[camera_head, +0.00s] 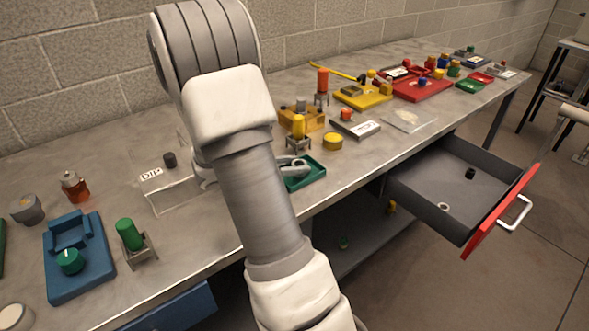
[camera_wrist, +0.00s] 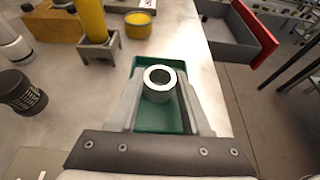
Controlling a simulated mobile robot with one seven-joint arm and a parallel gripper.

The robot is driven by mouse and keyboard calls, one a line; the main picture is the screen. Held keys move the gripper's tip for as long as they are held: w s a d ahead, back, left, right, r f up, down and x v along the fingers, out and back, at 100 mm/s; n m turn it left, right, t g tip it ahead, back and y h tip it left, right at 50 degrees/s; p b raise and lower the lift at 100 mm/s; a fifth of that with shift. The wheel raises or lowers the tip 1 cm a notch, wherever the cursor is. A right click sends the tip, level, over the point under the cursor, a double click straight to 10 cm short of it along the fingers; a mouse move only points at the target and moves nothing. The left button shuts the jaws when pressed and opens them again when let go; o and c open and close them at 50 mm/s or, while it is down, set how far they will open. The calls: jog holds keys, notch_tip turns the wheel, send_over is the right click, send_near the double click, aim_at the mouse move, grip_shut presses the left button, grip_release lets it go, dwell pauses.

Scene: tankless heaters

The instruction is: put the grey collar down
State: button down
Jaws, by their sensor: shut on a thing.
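The grey collar (camera_wrist: 158,92) is a short ring with an open hole, seen from above in the wrist view. My gripper (camera_wrist: 160,88) is shut on it, one finger on either side. A green tray (camera_wrist: 139,66) lies directly below the collar on the bench. I cannot tell whether the collar touches the tray floor. In the head view my gripper (camera_head: 293,166) is at the green tray (camera_head: 318,172), largely hidden behind my arm.
A yellow cylinder on a small stand (camera_head: 298,130) and a round yellow tub (camera_head: 333,141) stand just behind the tray. A black cylinder (camera_wrist: 22,92) is to the left. An open red-fronted drawer (camera_head: 470,190) juts out at right. The bench's front edge is close.

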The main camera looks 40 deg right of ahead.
jog(key=shift+f, duration=0.3)
jog(key=shift+f, duration=0.1)
jog(key=c, duration=0.6)
grip_release()
